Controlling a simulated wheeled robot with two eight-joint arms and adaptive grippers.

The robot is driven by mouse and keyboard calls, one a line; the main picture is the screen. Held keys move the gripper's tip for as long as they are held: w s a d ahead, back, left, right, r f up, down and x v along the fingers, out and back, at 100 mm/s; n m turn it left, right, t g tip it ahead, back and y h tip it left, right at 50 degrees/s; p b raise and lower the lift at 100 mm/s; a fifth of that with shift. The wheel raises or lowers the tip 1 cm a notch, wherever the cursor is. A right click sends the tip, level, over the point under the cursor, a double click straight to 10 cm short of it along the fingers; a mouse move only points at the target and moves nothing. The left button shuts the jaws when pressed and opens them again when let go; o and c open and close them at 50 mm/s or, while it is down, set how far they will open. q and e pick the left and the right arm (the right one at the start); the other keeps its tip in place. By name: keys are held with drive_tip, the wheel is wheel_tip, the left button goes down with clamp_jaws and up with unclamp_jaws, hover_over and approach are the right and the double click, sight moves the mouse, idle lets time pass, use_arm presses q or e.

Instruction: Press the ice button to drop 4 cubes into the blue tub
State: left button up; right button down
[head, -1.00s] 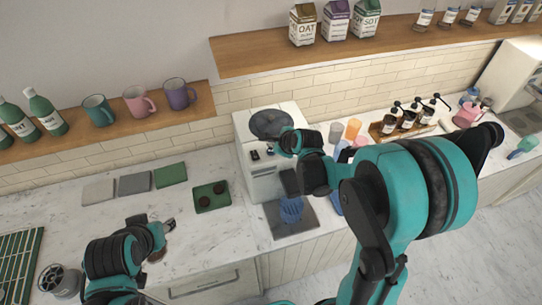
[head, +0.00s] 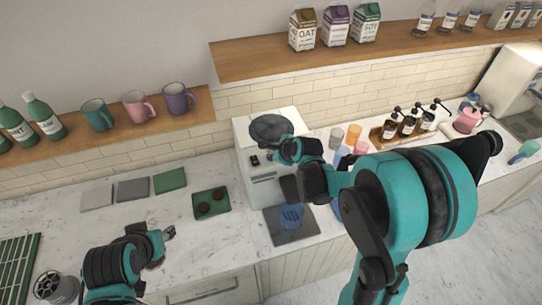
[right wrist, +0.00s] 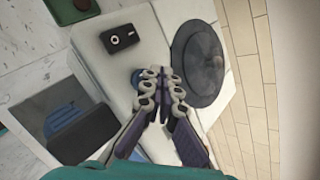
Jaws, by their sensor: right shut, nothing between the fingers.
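The white ice machine (head: 262,180) has a dark round lid (head: 271,128) and a small black panel with a round knob (right wrist: 122,37). A blue round button (right wrist: 137,77) on its top shows partly behind my fingertips in the right wrist view. My right gripper (right wrist: 160,73) is shut and empty, over the machine top close beside the blue button; I cannot tell whether it touches. The blue tub (head: 291,217) stands on a dark tray (head: 283,236) under the machine's dark spout; its inside is unclear. My left gripper (head: 169,232) is over the left counter, its jaws too small to judge.
A green tray (head: 226,207) with two dark round pieces lies left of the machine. Coloured cups (head: 353,133) and a bottle rack (head: 386,144) stand to its right. Mugs (head: 138,108) and cartons (head: 336,26) line the shelves above.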

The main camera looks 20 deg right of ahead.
drive_tip(key=shift+f, duration=0.1)
idle(0.5)
drive_tip(key=shift+f+b, duration=0.35)
drive_tip(key=shift+b, duration=0.2)
drive_tip(key=shift+f+b, duration=0.5)
drive_tip(key=shift+b, duration=0.05)
idle(0.5)
drive_tip(key=shift+r, duration=0.1)
drive_tip(key=shift+r+p, duration=0.65)
drive_tip(key=shift+r, duration=0.2)
drive_tip(key=shift+r+p, duration=1.85)
drive_tip(key=shift+r, duration=0.7)
